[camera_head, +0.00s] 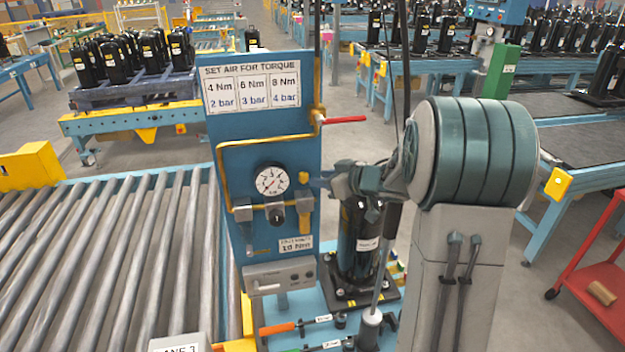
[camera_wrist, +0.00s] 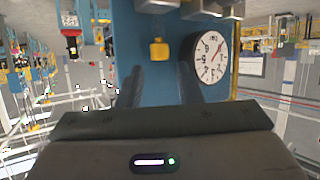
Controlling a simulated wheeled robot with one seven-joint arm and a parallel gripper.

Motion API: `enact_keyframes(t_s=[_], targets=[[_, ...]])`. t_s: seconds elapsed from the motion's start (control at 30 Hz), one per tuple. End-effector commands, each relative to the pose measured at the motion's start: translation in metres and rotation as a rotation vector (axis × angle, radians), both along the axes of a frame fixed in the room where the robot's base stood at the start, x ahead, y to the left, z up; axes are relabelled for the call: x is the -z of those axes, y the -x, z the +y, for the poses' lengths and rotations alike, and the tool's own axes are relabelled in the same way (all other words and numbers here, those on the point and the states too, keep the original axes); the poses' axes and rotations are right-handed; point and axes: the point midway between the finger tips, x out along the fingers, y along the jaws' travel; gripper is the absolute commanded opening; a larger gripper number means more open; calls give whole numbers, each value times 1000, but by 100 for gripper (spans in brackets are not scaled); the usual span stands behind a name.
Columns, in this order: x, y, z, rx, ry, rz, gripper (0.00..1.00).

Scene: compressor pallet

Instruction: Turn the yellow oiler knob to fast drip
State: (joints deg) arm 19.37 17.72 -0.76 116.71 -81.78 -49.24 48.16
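The small yellow oiler knob (camera_head: 304,177) sits on the blue panel (camera_head: 235,165), just right of the round pressure gauge (camera_head: 271,181). In the wrist view the yellow knob (camera_wrist: 159,49) shows ahead of the gap between my fingers, with the gauge (camera_wrist: 210,58) to its right. My gripper (camera_head: 322,182) is close to the knob from the right in the head view. In the wrist view my gripper (camera_wrist: 160,82) is open, with one dark finger on each side and nothing between them. The fingers appear short of the knob. Any drip marking is too small to read.
A red-handled valve (camera_head: 345,120) sticks out above the knob. A torque sign (camera_head: 253,82) is on the panel's top. A black compressor (camera_head: 358,240) stands below my arm. A roller conveyor (camera_head: 110,265) lies left, a red cart (camera_head: 595,290) right.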

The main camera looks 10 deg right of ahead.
Motion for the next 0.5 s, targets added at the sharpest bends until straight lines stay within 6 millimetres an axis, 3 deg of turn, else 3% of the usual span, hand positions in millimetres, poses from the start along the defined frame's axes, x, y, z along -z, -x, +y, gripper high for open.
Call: enact_keyframes(t_s=[0.2, 0.5], targets=[[-18, 38, -26, 3, 1, -2, 32], [-31, 62, -42, 0, 0, 0, 32]])
